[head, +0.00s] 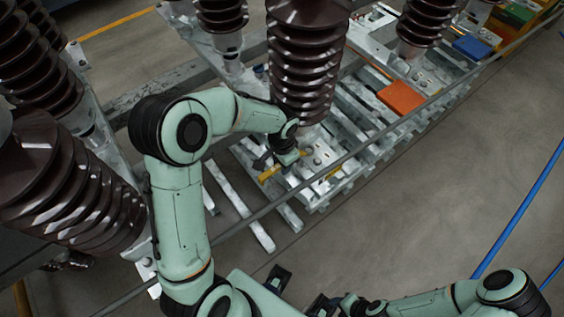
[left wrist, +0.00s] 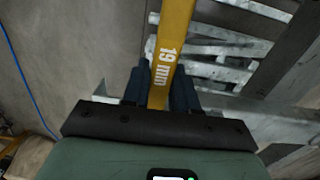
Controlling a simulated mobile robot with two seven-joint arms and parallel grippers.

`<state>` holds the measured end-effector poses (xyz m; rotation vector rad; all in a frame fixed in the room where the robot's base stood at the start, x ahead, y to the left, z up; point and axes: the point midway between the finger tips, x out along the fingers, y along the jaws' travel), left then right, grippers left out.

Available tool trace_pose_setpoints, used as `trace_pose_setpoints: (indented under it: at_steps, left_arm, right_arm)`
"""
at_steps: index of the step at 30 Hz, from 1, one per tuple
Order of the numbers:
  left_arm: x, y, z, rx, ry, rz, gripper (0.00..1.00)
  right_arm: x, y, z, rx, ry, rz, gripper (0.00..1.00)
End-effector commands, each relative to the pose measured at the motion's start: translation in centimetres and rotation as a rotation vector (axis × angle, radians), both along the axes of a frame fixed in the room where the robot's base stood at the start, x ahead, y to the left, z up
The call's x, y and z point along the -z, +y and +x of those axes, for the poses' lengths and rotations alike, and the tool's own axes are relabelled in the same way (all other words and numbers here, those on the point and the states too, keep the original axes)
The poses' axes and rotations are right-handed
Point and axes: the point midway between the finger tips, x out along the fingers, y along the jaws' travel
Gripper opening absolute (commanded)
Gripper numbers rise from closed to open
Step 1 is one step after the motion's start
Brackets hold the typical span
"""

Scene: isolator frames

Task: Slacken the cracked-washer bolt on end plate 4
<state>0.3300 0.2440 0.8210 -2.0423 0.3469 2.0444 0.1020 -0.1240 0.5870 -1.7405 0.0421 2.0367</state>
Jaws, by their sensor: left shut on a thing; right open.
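A yellow spanner marked 19 mm (left wrist: 175,40) is held between the dark jaws of my left gripper (left wrist: 160,88). In the head view my left gripper (head: 276,168) is low beside the foot of the middle brown insulator (head: 300,60), and a piece of the yellow spanner (head: 268,174) shows beside it. A pale metal end plate (head: 325,178) with bolt heads (head: 316,162) lies just right of the gripper. I cannot tell its number, any cracked washer, or whether the spanner touches a bolt. My right gripper (head: 298,291) is open and empty at the bottom, apart from the frame.
More brown insulators (head: 40,180) stand at left and back. A long grey rail (head: 400,125) crosses before the plates. An orange box (head: 401,97) and a blue box (head: 471,47) are at back right. A blue hose (head: 520,210) lies on the clear floor at right.

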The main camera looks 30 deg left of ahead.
Motion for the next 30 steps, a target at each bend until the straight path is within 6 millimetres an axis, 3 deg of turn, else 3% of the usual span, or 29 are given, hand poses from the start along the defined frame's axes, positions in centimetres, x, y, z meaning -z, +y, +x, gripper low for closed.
trace_pose_setpoints:
  at_steps: [22,30]
  left_arm:
    - [0.7,-0.1,0.0,-0.008,-0.002,0.000,0.00]
    - [1.0,-2.4,-0.4,-0.214,-0.003,-0.002,0.00]
  right_arm:
    - [0.7,0.0,-0.3,0.000,0.003,0.000,0.43]
    - [2.9,0.0,-1.1,0.000,0.013,0.000,0.43]
